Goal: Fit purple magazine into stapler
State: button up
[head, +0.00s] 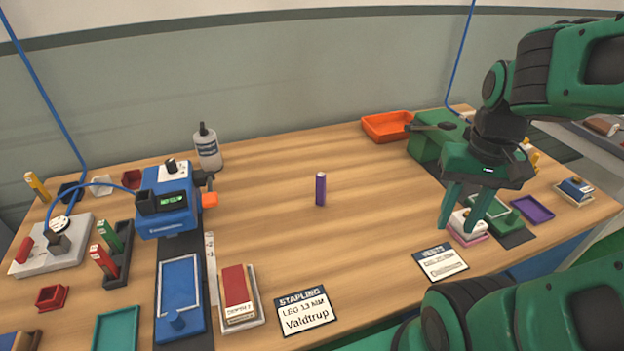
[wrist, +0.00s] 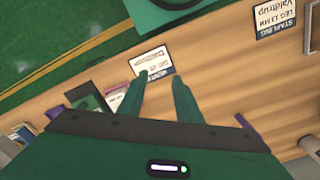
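The purple magazine (head: 320,189) stands upright, alone, in the middle of the wooden table. A purple piece, probably the same magazine, shows at the right edge of my gripper body in the wrist view (wrist: 243,121). The blue stapler (head: 167,212) with a green-lit display and an orange knob stands at the left; its magazine slot cannot be made out. My gripper (head: 457,226) is at the right side of the table, well right of the magazine, fingers pointing down. In the wrist view its two fingers (wrist: 160,78) are apart with nothing between them.
Green and red magazines (head: 104,258) stand in a dark rack left of the stapler. A stapling card reading LEG 13 MM (head: 305,310) lies at the front. A white bottle (head: 207,147) and orange tray (head: 386,126) stand at the back. The table around the purple magazine is clear.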

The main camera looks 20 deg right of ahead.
jog(key=shift+w+d, duration=0.1)
jog(key=shift+w, duration=0.2)
jog(key=shift+o, duration=0.6)
jog(key=shift+s+r, duration=0.15)
jog(key=shift+s, duration=0.05)
jog(key=r+n+t, duration=0.1)
jog(key=n, duration=1.4)
send_over(322, 174)
jog(key=s, duration=0.1)
jog(key=shift+y, duration=0.4)
jog(key=f, duration=0.4)
jog(key=shift+w+f, duration=0.45)
jog(key=shift+f, duration=1.35)
jog(key=shift+w+f, duration=0.1)
jog(key=shift+f, duration=1.35)
